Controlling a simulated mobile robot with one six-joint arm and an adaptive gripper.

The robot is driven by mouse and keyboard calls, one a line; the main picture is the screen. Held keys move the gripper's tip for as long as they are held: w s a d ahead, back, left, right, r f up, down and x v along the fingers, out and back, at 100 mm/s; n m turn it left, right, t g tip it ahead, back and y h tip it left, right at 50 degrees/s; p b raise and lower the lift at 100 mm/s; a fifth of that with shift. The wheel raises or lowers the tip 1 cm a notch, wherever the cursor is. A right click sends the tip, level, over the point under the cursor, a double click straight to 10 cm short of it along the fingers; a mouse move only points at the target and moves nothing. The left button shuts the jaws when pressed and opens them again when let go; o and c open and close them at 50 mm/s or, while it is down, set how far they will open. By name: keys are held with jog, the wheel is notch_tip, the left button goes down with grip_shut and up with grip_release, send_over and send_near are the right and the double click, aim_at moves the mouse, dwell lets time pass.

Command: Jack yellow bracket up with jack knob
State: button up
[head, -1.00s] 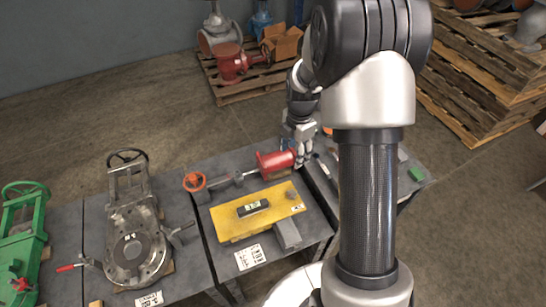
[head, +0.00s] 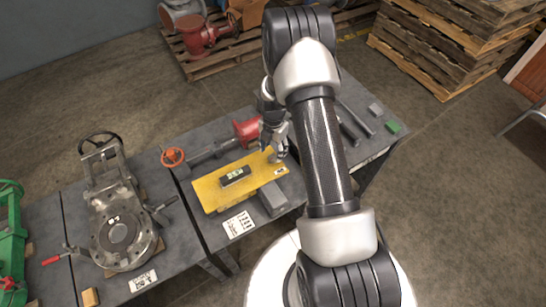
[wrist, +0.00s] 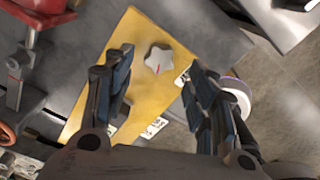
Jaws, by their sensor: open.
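The yellow bracket (head: 213,192) lies on the dark workbench, a flat plate with a small black device (head: 236,176) with a green display on top. The jack knob (wrist: 158,59) is a grey lobed knob with a red line, at the bracket's right end. My gripper (head: 272,150) is over that end and largely hides the knob in the head view. In the wrist view my gripper (wrist: 158,68) is open, with one finger left of the knob and one right of it. The fingers look apart from the knob; height above it is hard to tell.
A metal valve (head: 119,230) stands left. Dark tools (head: 350,125) and a green block (head: 392,127) lie right.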

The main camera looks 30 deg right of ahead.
aim_at(273, 157)
jog(key=shift+f+b, duration=0.45)
jog(key=shift+f, duration=1.7)
jog(key=shift+c, duration=0.2)
jog(key=c, duration=1)
jog(key=shift+m, duration=0.4)
